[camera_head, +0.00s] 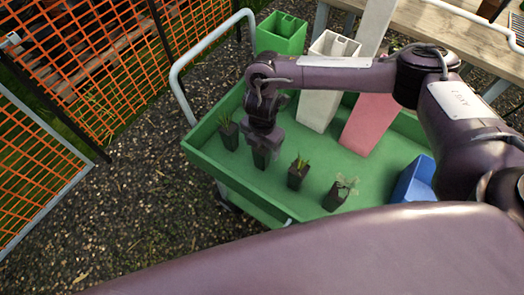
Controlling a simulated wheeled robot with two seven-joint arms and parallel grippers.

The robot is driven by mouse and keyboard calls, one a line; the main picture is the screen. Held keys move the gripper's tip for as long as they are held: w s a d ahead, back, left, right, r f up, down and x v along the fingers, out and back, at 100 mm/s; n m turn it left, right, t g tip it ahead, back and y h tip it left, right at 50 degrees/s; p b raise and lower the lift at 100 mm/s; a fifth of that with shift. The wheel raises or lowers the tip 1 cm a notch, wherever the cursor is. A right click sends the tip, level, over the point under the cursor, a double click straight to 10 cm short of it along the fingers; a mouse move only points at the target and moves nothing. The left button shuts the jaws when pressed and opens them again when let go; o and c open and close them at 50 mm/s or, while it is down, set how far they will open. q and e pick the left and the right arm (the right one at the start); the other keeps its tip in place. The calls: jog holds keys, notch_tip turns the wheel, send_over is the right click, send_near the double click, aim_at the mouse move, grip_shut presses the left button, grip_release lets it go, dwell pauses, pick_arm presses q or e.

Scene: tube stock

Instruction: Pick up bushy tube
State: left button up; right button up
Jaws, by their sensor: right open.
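Several small black plant tubes stand in a row on the green cart tray (225,163). My right gripper (261,146) points down over one black tube (261,159), with its open fingers at the tube's top. The gripper hides that tube's plant, and I cannot tell whether the fingers touch it. To its left is a tube with thin upright leaves (228,134). To its right is a tube with short spiky leaves (297,176). Farthest right is a tube with pale, spreading leaves (338,194), the bushiest plant visible. My left gripper is not in view.
A green bin (280,37), a tall white bin (318,104) and a pink-red bin (366,130) stand along the back. A blue bin (412,182) is at the right. The tray has a raised rim. An orange mesh fence (85,60) stands at left beyond gravel.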

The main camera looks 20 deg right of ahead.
jog(key=f, duration=0.4)
jog(key=shift+w+d, duration=0.1)
jog(key=shift+w, duration=0.3)
jog(key=shift+f, duration=0.45)
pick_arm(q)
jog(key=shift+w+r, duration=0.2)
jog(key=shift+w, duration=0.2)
pick_arm(e)
jog(key=c, duration=1.2)
